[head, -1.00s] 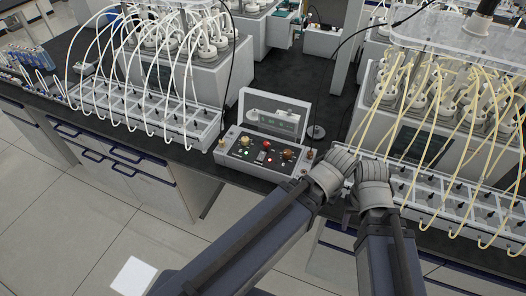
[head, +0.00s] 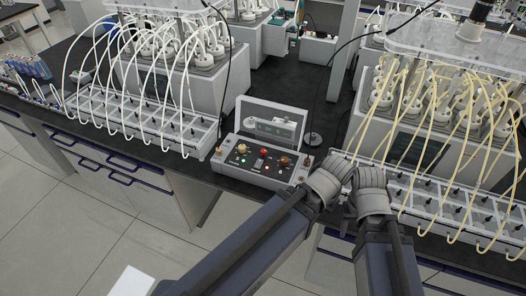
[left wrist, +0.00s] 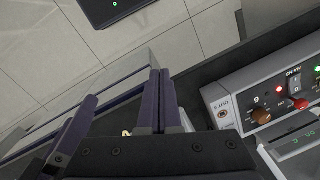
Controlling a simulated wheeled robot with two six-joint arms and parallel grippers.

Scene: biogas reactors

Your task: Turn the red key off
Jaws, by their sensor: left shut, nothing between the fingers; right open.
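A grey control box (head: 228,166) with a raised lid stands at the bench edge in the head view. Its dark panel bears knobs, a red button and small lights. In the left wrist view a small red switch-like key (left wrist: 298,101) sits on the panel at the right, beside a lit red lamp (left wrist: 280,89) and a brown knob (left wrist: 261,116). My left gripper (left wrist: 156,84) is shut and empty, left of the box in that view and apart from the key. My right gripper (head: 347,212) is open in the head view, right of the box, mostly hidden by my wrists.
A white tube rack (head: 150,125) stands left of the box. Another rack (head: 430,205) with yellow tubes stands close on the right of my wrists. Reactor units stand behind both.

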